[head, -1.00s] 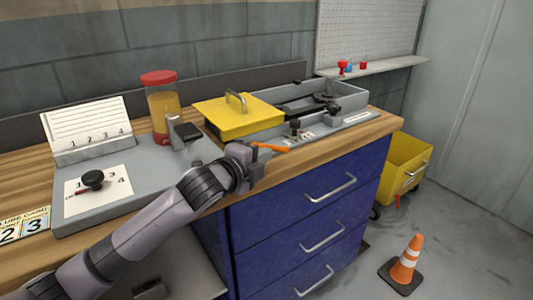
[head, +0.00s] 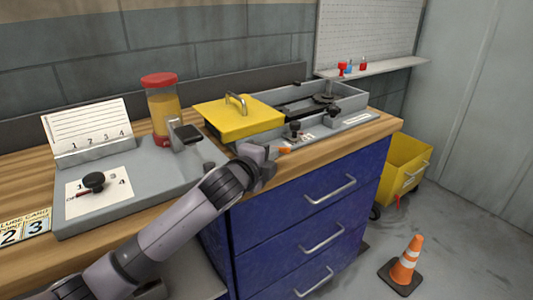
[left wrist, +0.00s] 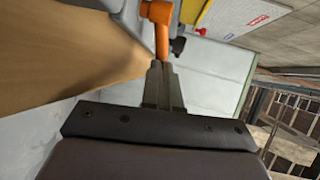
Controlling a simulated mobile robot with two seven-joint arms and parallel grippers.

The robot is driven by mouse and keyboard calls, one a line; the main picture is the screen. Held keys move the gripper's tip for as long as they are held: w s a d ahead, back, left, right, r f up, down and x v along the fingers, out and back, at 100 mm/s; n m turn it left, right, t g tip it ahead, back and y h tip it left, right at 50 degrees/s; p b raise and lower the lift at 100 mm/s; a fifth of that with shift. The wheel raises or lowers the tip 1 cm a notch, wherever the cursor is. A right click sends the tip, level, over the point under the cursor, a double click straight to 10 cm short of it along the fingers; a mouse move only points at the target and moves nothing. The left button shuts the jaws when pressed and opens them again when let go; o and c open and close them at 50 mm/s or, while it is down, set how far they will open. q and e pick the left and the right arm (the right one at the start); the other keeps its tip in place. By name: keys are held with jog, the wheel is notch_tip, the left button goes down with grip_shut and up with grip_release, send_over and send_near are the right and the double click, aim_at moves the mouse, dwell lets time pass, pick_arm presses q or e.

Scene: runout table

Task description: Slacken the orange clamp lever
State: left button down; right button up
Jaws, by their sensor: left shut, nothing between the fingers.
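The orange clamp lever (head: 284,150) shows only as a short orange end at the bench's front edge, just beyond my left gripper (head: 268,160), which hides the rest. In the left wrist view the orange lever (left wrist: 161,28) stands just ahead of the fingertips of my left gripper (left wrist: 160,68). The fingers are together with nothing between them. They look close to the lever or against it; I cannot tell if they touch. My right gripper is not in view.
A yellow lid with a handle (head: 238,118) and a grey tray (head: 352,98) lie behind my gripper. A grey panel with a black knob (head: 93,181) and a red-capped jar (head: 160,105) are left. Blue drawers (head: 310,215) stand below the bench edge.

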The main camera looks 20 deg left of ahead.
pick_arm(q)
jog(key=shift+w+d+r+n+y, duration=0.1)
jog(key=shift+w+d+n+y, duration=0.2)
jog(key=shift+n+y, duration=0.4)
jog(key=shift+w+r+y+p, duration=0.2)
jog(key=shift+y+p, duration=0.2)
jog(key=shift+p, duration=0.45)
jog(key=shift+w+d+p, duration=0.15)
jog(key=shift+w+p, duration=0.05)
jog(key=shift+p, duration=0.1)
jog(key=shift+w+f, duration=0.1)
jog(key=shift+w, duration=0.05)
jog(key=shift+w+d+f, duration=0.1)
jog(key=shift+d+f, duration=0.05)
